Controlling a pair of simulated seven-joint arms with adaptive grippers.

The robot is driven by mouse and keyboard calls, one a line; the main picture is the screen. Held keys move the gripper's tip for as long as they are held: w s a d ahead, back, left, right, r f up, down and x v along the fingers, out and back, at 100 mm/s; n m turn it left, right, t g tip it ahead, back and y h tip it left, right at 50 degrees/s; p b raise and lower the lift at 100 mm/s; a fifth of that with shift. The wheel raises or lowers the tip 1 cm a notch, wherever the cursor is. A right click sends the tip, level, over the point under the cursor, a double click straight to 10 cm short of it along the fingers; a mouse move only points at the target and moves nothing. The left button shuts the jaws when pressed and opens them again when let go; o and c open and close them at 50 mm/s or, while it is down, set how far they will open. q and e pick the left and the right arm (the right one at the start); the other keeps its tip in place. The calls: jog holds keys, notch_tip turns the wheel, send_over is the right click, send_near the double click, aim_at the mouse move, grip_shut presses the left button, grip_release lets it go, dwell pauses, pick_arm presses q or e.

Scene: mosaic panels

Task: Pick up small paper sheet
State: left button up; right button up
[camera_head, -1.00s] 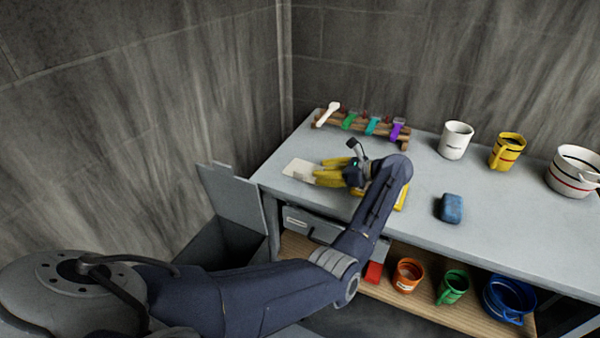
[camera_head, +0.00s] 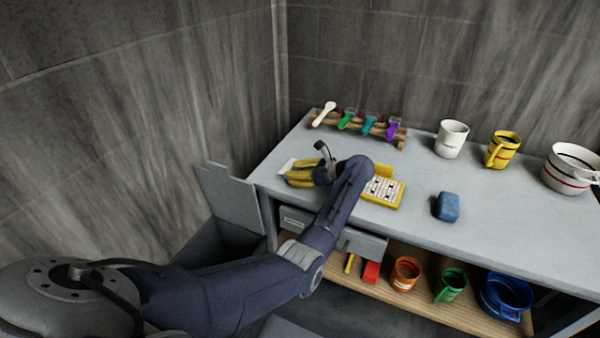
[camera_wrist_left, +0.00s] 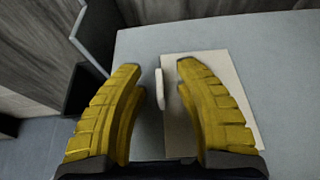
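The small paper sheet (camera_wrist_left: 222,68) is pale beige and lies flat on the grey counter in the left wrist view. A short white upright piece (camera_wrist_left: 160,88) shows at its left edge; I cannot tell what it is. My left gripper (camera_wrist_left: 152,72) has yellow fingers spread apart with this edge between them. Its right finger covers part of the sheet, and its left finger is over bare counter. In the head view, the left gripper (camera_head: 288,172) mostly hides the sheet (camera_head: 287,165) near the counter's left end. My right gripper is not in view.
A yellow-framed board (camera_head: 384,190) lies right of my left arm, then a blue block (camera_head: 446,207). A wooden rack (camera_head: 355,124) and mugs (camera_head: 452,138) stand behind. A drawer (camera_head: 345,238) is pulled out below. A grey bin lid (camera_head: 230,193) stands at the counter's left.

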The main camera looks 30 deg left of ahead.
pick_arm(q)
jog(key=shift+a+f, duration=0.1)
jog(key=shift+a, duration=0.15)
jog(key=shift+c, duration=0.4)
grip_shut()
